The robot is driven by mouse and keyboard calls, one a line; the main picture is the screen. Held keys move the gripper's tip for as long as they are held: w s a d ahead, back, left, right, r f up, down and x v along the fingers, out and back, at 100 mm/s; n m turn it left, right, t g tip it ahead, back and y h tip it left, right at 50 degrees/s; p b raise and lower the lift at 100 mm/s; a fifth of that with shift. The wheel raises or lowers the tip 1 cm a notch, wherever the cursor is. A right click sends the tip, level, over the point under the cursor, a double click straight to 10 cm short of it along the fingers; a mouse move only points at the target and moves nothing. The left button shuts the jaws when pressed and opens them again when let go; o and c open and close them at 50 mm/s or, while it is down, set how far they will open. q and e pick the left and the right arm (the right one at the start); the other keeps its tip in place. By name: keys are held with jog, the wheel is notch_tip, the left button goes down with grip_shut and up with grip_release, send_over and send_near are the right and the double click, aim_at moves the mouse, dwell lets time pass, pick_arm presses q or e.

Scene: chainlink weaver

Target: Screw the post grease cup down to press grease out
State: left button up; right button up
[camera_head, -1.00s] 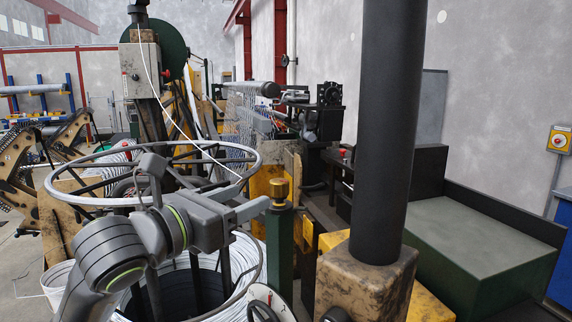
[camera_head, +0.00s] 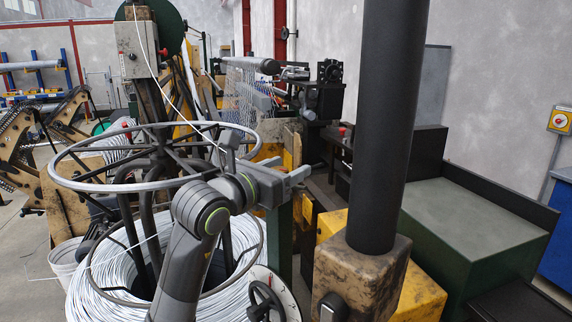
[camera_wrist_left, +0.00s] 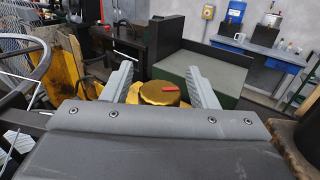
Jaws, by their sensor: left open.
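The brass grease cup (camera_wrist_left: 160,94) shows in the left wrist view as a round golden cap with a small red mark on top. It lies between the two grey fingers of my left gripper (camera_wrist_left: 160,76), with a gap visible on each side. In the head view the same left gripper (camera_head: 287,170) is open above the green post (camera_head: 279,243) and hides the cup. I cannot tell how far down the fingers reach beside the cup. My right gripper is in neither view.
A large wire reel with a grey ring (camera_head: 80,184) stands left of the post. A thick black column (camera_head: 388,130) on a worn yellow block (camera_head: 360,270) rises to the right. A handwheel (camera_head: 266,299) sits low in front. A green-grey box (camera_head: 475,225) lies farther right.

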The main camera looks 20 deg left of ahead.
pick_arm(q)
jog(key=shift+w, duration=0.1)
jog(key=c, duration=1)
jog(key=shift+o, duration=0.2)
